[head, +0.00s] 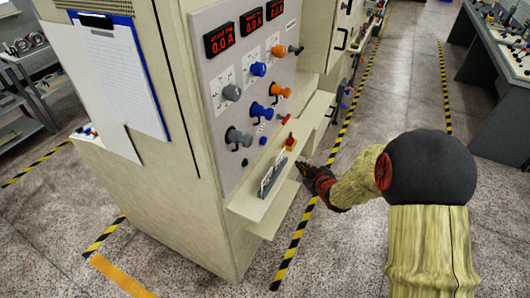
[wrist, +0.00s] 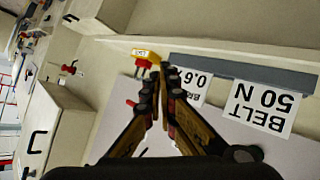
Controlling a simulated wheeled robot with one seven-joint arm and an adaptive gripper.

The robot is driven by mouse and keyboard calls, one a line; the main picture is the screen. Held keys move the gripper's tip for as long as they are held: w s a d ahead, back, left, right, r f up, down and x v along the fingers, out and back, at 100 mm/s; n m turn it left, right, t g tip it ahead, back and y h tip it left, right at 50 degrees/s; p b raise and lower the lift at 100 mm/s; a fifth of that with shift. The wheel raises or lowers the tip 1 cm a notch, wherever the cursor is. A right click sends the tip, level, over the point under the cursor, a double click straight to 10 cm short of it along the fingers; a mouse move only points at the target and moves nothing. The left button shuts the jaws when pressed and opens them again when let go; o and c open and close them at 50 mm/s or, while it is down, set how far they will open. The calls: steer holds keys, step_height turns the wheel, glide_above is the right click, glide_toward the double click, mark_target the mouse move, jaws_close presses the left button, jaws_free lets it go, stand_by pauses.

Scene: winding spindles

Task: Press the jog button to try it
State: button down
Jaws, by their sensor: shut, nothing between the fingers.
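The control panel (head: 240,90) on the cream cabinet carries several knobs and buttons. Low on it are a small blue button (head: 263,141), a black button (head: 245,162) and a red one (head: 284,119). I cannot read which is the jog button. A yellow piece with red parts (head: 290,143) stands near the ledge; it also shows in the wrist view (wrist: 146,57). My gripper (head: 306,170) is beside the ledge's right end, apart from the panel buttons in the head view. In the wrist view its fingers (wrist: 164,72) are together and empty, their tips close to the yellow piece.
A ledge (head: 240,206) juts out below the panel and holds a card strip (head: 271,178); the wrist view reads "BELT 50 N" on a card (wrist: 258,107). A clipboard (head: 120,70) hangs left. Clear floor with striped tape (head: 300,240) lies right of the cabinet.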

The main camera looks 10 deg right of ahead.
mark_target(264, 141)
steer(key=shift+n+t+y, duration=0.6)
steer(key=shift+t, duration=0.3)
steer(key=r, duration=0.1)
steer(key=w+a+r, duration=0.1)
steer(key=r, duration=0.2)
steer(key=shift+w+a+r, duration=0.35)
steer(key=shift+a, duration=0.05)
steer(key=w+a, duration=0.1)
steer(key=a, duration=0.1)
steer(key=w+a, duration=0.2)
steer(key=w+a+b, duration=0.1)
steer(key=shift+w+a+f, duration=0.15)
steer(key=shift+a, duration=0.25)
steer(key=shift+w+a+b, duration=0.4)
steer(key=shift+w+a, duration=0.1)
steer(key=shift+a, duration=0.15)
steer(key=shift+w+a, duration=0.1)
steer(key=shift+a, duration=0.05)
steer(key=shift+w+a+b, duration=0.1)
steer(key=shift+a+b, duration=0.1)
steer(key=shift+b, duration=0.2)
